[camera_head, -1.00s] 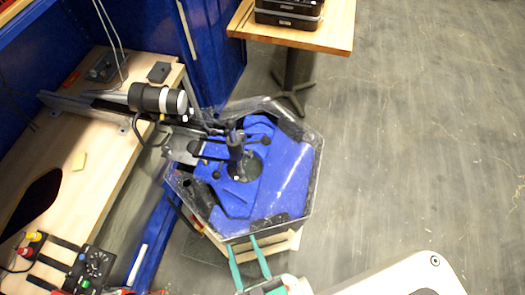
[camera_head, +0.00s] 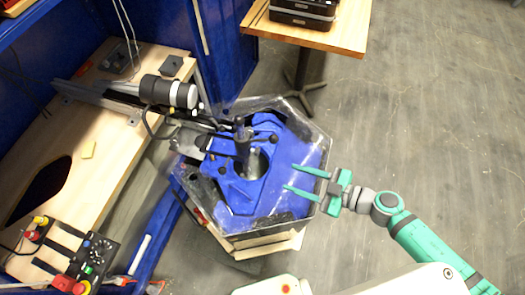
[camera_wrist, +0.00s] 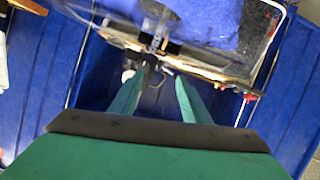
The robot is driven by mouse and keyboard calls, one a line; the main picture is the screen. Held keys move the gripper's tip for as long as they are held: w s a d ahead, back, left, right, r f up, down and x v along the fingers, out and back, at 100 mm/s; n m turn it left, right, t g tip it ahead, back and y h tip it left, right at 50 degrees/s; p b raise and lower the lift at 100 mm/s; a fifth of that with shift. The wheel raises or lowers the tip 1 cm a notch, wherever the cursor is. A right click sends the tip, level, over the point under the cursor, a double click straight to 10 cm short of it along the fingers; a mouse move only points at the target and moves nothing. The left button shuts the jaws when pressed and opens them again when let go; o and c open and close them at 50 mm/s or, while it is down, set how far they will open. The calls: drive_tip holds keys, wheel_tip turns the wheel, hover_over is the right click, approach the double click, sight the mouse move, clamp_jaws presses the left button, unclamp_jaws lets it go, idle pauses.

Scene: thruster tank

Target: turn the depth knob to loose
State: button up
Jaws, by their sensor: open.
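I cannot tell for certain which part is the depth knob. Small black knobs on arms (camera_head: 221,170) sit around the dark upright post (camera_head: 242,142) over the blue hexagonal tank (camera_head: 296,205). A control box (camera_head: 93,258) on the bench also carries a dial, too small to read. My gripper (camera_head: 290,178) is open and empty, over the right side of the tank and pointing left toward the post, apart from it. In the wrist view, my gripper's two green fingers (camera_wrist: 158,80) are spread, with dark hardware and a clear tank wall beyond them.
A wooden bench (camera_head: 110,140) runs along the left, with a grey-and-black cylinder (camera_head: 168,92) on a rail reaching toward the tank. Red buttons (camera_head: 64,282) sit near the control box. A small table (camera_head: 345,30) stands behind. The floor (camera_head: 430,120) at right is clear.

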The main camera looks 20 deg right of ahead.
drive_tip(key=n+g, duration=0.1)
approach(259, 151)
drive_tip(key=x, duration=0.8)
drive_tip(key=shift+w+f+y, duration=0.15)
drive_tip(key=shift+f+y, duration=0.25)
drive_tip(key=shift+a, duration=0.15)
drive_tip(key=shift+d, duration=0.2)
drive_tip(key=c, duration=1)
drive_tip(key=shift+c, duration=0.2)
